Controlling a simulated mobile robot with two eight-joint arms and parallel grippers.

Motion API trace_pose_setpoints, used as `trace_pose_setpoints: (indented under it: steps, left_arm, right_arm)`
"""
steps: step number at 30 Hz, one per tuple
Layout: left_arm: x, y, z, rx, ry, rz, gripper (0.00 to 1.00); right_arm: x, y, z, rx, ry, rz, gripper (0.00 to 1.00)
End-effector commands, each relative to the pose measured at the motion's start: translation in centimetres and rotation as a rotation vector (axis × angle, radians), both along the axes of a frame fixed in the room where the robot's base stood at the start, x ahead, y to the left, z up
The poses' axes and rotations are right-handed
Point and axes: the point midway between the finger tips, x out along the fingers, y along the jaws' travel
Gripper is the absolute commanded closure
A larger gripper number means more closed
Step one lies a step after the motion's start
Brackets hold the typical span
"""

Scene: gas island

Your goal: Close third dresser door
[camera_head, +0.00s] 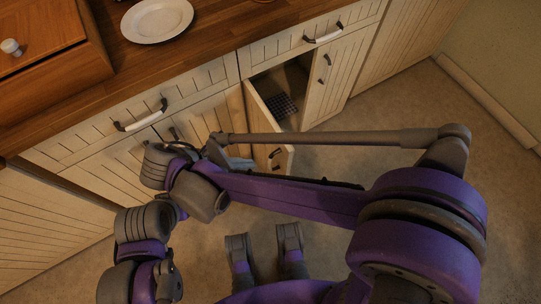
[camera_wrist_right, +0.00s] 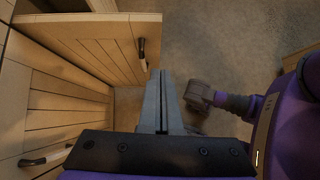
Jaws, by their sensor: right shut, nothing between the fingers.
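An open cream slatted dresser door (camera_head: 263,118) stands swung out from its compartment in the head view. Its far end is partly behind my right arm. In the right wrist view, a slatted door (camera_wrist_right: 95,48) with a dark and light handle (camera_wrist_right: 142,50) fills the upper left. My right gripper (camera_wrist_right: 161,75) is shut and empty, its fingertips close to that handle and its edge; whether they touch I cannot tell. In the head view the right gripper (camera_head: 237,163) is partly hidden by my arm, left of the open door. My left gripper is not clearly seen.
The open compartment (camera_head: 292,82) holds a dark grid-like item (camera_head: 283,105). Closed drawers with white handles (camera_head: 140,115) line the front. A white plate (camera_head: 157,19) and a wooden box (camera_head: 45,45) stand on the countertop. Floor (camera_head: 345,160) is free to the right.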

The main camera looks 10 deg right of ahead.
Motion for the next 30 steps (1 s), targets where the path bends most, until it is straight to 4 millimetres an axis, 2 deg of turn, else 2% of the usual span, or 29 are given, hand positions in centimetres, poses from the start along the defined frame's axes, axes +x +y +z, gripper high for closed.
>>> trace_pose_setpoints:
  steps: [1,3,7,21,25,30]
  left_arm:
    - [0.0,0.0,-0.6,0.0,0.002,0.0,0.5]
    - [0.1,0.0,-0.8,0.0,0.003,0.0,0.5]
    - [0.1,0.0,-1.0,0.0,0.004,0.0,0.5]
    - [0.4,0.0,-4.0,0.0,0.014,0.0,0.5]
    - [0.4,0.0,-4.1,0.0,0.014,0.0,0.5]
    - [0.4,0.0,-4.3,0.0,0.015,0.0,0.5]
  right_arm:
    - [-0.1,0.8,-0.6,-0.022,0.01,0.026,1.0]
    - [-0.1,1.1,-0.7,-0.042,0.02,0.042,1.0]
    - [0.1,0.5,-1.2,-0.05,0.022,0.046,1.0]
    - [2.0,-5.9,-8.0,-0.045,0.021,0.042,1.0]
    - [2.6,-7.9,-7.6,-0.046,0.021,0.042,1.0]
    - [3.1,-9.1,-7.5,-0.045,0.02,0.044,1.0]
